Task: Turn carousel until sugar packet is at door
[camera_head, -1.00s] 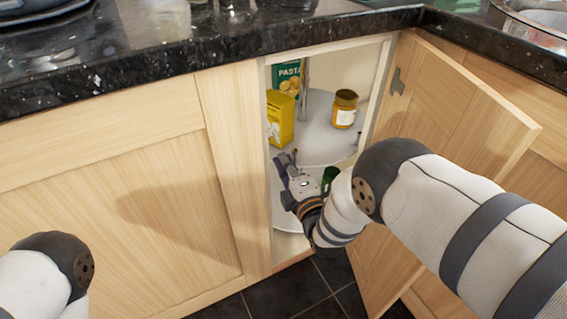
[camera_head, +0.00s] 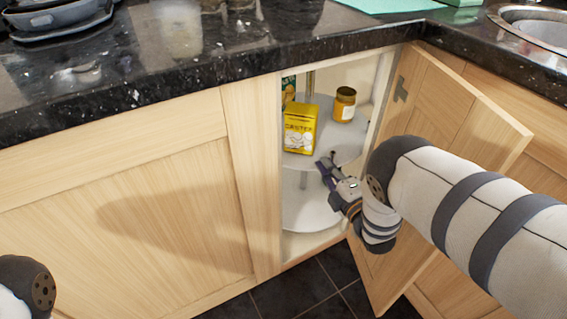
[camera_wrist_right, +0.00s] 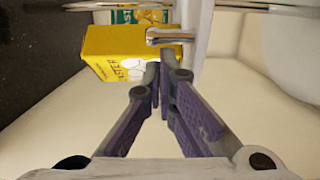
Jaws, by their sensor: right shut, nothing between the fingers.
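The sugar packet is a yellow packet (camera_head: 300,130) lettered "CASTER". It stands on the upper shelf of the grey two-tier carousel (camera_head: 343,143), at the front left of the door opening, its printed face turned outward. The packet also shows in the right wrist view (camera_wrist_right: 112,48). My right gripper (camera_head: 325,165) reaches into the cupboard beside the upper shelf's front edge, below and right of the packet. In the wrist view its fingers (camera_wrist_right: 162,78) are shut and empty, just in front of a small metallic peg (camera_wrist_right: 170,36). Whether they touch it I cannot tell. My left gripper is out of view.
A green pasta pack (camera_head: 288,90) is mostly hidden behind the packet. The lower shelf (camera_head: 305,212) looks bare where visible. The open door (camera_head: 455,110) stands on the right, behind my arm.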

